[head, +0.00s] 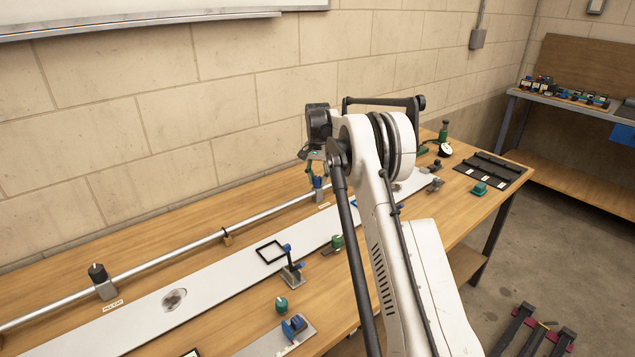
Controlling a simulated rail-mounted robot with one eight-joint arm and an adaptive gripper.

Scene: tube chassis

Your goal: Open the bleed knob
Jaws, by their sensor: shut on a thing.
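My gripper (316,176) is at the back of the bench, pointing down at a small blue knob (318,184) on a grey block on the metal pipe (170,264). It is shut on this knob, though the fingertips are small and partly hidden. A label sits in front of the block, too small to read. A black knob (97,272) stands upright on another grey block at the pipe's left end, with its own unreadable label (112,306). I cannot tell from the labels which one is the bleed knob.
A black tray (490,170) is at the right end. My arm hides the middle right.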

